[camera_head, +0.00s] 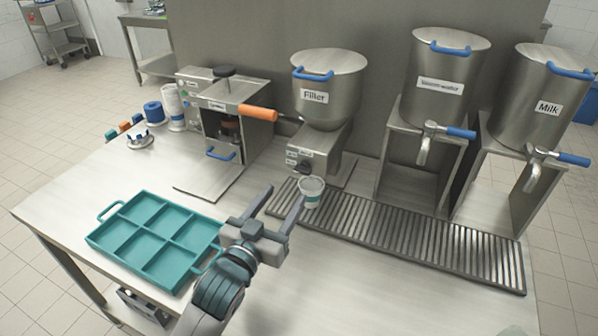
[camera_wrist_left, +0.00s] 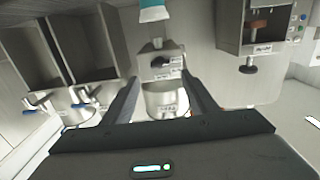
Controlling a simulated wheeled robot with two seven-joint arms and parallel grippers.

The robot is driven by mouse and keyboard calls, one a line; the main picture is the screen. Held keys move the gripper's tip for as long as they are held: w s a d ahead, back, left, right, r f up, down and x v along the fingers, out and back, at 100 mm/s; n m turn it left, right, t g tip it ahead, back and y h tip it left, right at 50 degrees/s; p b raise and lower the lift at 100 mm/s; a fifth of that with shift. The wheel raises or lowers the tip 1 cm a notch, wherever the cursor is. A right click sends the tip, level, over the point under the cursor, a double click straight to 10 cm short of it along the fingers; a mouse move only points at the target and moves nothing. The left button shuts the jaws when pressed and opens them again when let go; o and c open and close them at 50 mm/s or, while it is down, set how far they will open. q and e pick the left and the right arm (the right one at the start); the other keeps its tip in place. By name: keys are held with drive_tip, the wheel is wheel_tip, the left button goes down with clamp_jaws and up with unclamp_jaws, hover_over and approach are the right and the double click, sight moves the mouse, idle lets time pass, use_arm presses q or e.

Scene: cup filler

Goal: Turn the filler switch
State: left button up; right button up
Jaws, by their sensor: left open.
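The filler (camera_head: 328,92) is a steel hopper on a box-like base, labelled "Filler". Its dark switch knob (camera_head: 304,168) is low on the base front, and the knob also shows in the left wrist view (camera_wrist_left: 161,62). A white cup with a teal band (camera_head: 311,193) stands at the filler's front on the slatted grate; it shows at the top of the left wrist view (camera_wrist_left: 153,10). My left gripper (camera_head: 284,196) is open and empty in front of the filler, its fingers pointing toward it, apart from the knob.
A teal compartment tray (camera_head: 150,207) lies at left. A press machine with an orange handle (camera_head: 257,112) stands left of the filler. Warm water (camera_head: 437,70) and milk (camera_head: 540,92) dispensers stand at right behind the slatted grate (camera_head: 430,240).

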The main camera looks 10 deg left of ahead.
sight(301, 173)
use_arm(q)
drive_tip(key=w, duration=0.2)
drive_tip(key=w+d+p, duration=0.1)
drive_tip(key=w, duration=0.5)
drive_tip(key=shift+w+d+p, duration=0.1)
drive_tip(key=shift+d+p, duration=0.2)
drive_tip(key=shift+p, duration=0.05)
drive_tip(key=shift+w+d, duration=0.1)
drive_tip(key=shift+w, duration=0.45)
drive_tip(key=c, duration=1.1)
drive_tip(key=shift+o, duration=0.2)
